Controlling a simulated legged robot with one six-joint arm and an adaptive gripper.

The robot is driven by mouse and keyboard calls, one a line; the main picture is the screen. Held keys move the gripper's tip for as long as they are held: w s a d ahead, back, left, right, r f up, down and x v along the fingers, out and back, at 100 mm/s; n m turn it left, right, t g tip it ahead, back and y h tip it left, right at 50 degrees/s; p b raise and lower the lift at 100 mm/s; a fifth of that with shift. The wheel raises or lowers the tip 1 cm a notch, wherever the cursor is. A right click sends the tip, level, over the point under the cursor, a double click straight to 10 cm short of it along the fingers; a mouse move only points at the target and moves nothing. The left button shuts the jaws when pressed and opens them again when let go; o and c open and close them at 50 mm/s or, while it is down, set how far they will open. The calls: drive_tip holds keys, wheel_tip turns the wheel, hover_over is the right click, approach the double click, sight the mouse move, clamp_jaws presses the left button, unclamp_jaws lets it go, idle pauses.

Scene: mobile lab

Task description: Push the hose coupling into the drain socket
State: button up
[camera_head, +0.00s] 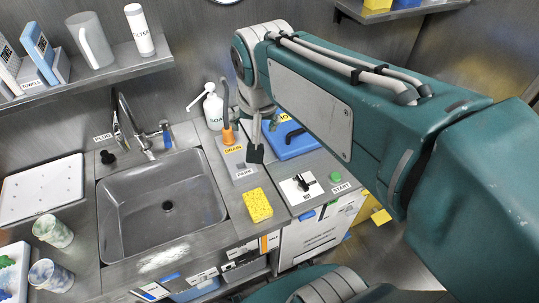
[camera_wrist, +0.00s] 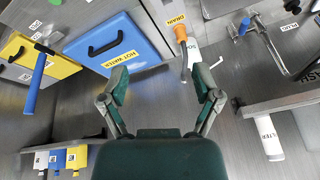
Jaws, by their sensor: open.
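An orange hose coupling (camera_head: 228,136) with a grey hose (camera_head: 225,98) rising from it stands at the DRAIN label (camera_head: 233,149) on the counter, right of the sink. The orange coupling also shows at the top of the wrist view (camera_wrist: 181,33), beside the DRAIN label. The socket is hidden beneath it, and I cannot tell how deep the coupling sits. My gripper (camera_wrist: 160,72) is open and empty, its two fingers wide apart. In the wrist view the coupling lies beyond the fingertips, towards the right finger. In the head view my gripper hangs just right of the coupling.
The sink (camera_head: 163,204) with its faucet (camera_head: 133,125) lies left of the coupling. A white soap bottle (camera_head: 213,108) stands close behind it. A blue case (camera_head: 287,141) is to the right, partly behind my arm. A yellow sponge (camera_head: 257,205) lies near the front edge.

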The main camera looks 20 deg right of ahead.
drive_tip(key=s+f+n+t, duration=0.1)
drive_tip(key=s+n, duration=0.3)
drive_tip(key=s, duration=0.5)
drive_tip(key=shift+s+f+n+t, duration=0.25)
drive_tip(key=shift+f+n+t, duration=0.05)
drive_tip(key=shift+f, duration=0.5)
